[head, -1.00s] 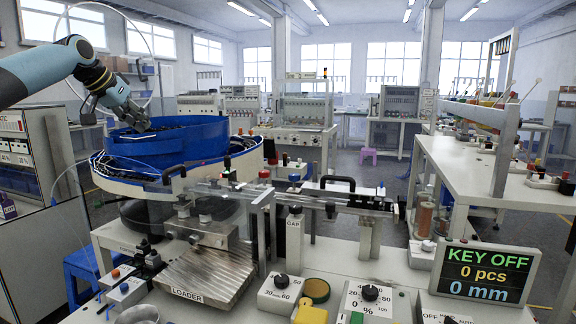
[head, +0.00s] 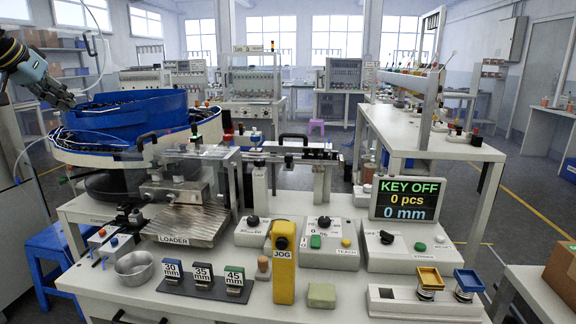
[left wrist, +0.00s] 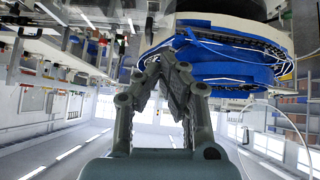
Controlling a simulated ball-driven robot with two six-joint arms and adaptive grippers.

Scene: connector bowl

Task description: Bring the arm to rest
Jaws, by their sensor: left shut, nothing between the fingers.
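My left gripper (head: 66,100) is at the left edge of the head view, just left of the blue bowl (head: 122,113) of the feeder and about level with its rim. In the left wrist view the gripper (left wrist: 163,62) has its fingertips together with nothing between them. The blue bowl (left wrist: 225,68) shows beyond the fingers there, in an upside-down picture. I cannot tell from these views how far the fingertips are from the bowl. My right gripper is not in view.
A loader (head: 190,224) stands in front of the bowl. A yellow JOG pendant (head: 284,262), several size blocks, a metal cup (head: 134,266) and the KEY OFF display (head: 408,199) stand on the bench. A blue stool (head: 50,262) is at the left.

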